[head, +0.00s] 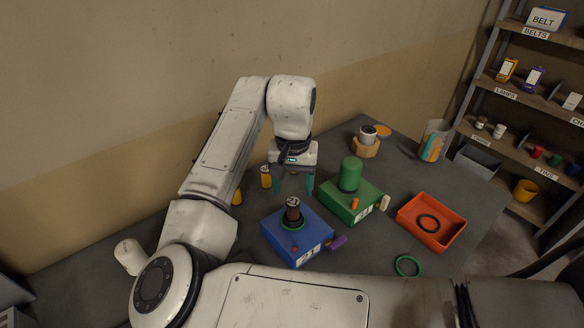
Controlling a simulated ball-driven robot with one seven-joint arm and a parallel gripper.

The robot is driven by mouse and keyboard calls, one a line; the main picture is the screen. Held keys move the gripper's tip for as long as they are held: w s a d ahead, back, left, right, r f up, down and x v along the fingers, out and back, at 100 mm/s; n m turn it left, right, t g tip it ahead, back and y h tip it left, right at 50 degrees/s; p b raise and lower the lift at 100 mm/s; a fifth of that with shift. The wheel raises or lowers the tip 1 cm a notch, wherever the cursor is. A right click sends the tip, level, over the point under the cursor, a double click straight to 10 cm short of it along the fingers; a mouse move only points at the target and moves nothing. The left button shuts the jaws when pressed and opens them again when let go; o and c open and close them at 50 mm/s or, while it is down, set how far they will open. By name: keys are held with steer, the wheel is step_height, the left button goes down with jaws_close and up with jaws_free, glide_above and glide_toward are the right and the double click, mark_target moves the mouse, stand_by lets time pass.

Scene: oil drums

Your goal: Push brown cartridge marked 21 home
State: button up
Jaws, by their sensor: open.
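The brown cartridge (292,209) stands upright in the top of a blue block (278,244) marked 21, with a dark green ring (292,225) around its base. Much of the cartridge stands above the block; its own marking is too small to read. My gripper (294,188) is open, its two teal fingers pointing down. In the picture the fingertips lie either side of the cartridge's upper part; I cannot tell whether they are around it or behind it.
A green block (340,210) with a green cylinder (350,174) stands close at right. A purple piece (338,242) lies beside the blue block. A green ring (407,266) lies in front. Shelves (540,110) stand at right.

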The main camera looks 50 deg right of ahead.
mark_target(293, 201)
steer(key=shift+f+p, duration=0.45)
steer(key=shift+f, duration=2.7)
steer(key=shift+c, duration=0.3)
jaws_close()
steer(key=shift+f, duration=0.1)
steer(key=shift+o, duration=0.3)
jaws_free()
step_height(293, 201, up, 11)
steer(key=shift+f+b, duration=0.1)
steer(key=shift+b, duration=0.95)
